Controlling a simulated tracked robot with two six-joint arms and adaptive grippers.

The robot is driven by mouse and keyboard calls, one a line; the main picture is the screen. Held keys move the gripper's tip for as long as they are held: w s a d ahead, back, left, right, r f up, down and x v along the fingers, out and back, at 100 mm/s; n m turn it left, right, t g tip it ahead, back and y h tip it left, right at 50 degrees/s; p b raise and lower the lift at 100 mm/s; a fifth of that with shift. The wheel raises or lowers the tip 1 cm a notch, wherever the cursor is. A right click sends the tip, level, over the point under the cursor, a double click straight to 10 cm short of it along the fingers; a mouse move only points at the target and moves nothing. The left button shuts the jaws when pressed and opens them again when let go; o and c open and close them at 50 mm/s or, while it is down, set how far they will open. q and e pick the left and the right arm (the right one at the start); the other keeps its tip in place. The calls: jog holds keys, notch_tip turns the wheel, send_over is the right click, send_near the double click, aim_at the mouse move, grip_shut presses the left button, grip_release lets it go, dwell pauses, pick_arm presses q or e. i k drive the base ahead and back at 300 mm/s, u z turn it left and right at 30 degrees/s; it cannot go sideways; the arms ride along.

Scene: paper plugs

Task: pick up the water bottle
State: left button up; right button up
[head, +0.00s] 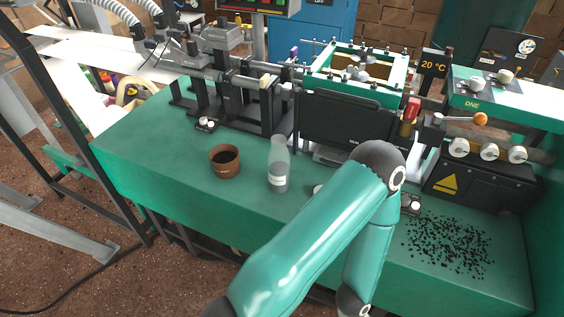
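The water bottle (278,166) stands upright on the green bench, near its middle. It is clear and greyish with a pale label low on its side. A green arm of mine comes in from the bottom and bends down to the right of the bottle, apart from it in the picture. No gripper shows at the visible end of this arm. My other arm is not in view.
A brown pot (225,160) with dark contents stands just left of the bottle. Machinery with a black panel (340,122) stands behind it. Black granules (448,246) lie scattered at the right. The bench's front left (150,165) is clear.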

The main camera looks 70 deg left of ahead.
aim_at(278, 156)
jog(key=u, duration=0.15)
jog(key=k, duration=1.8)
jog(key=u, duration=0.85)
jog(key=i, duration=1)
jog(key=z, duration=0.05)
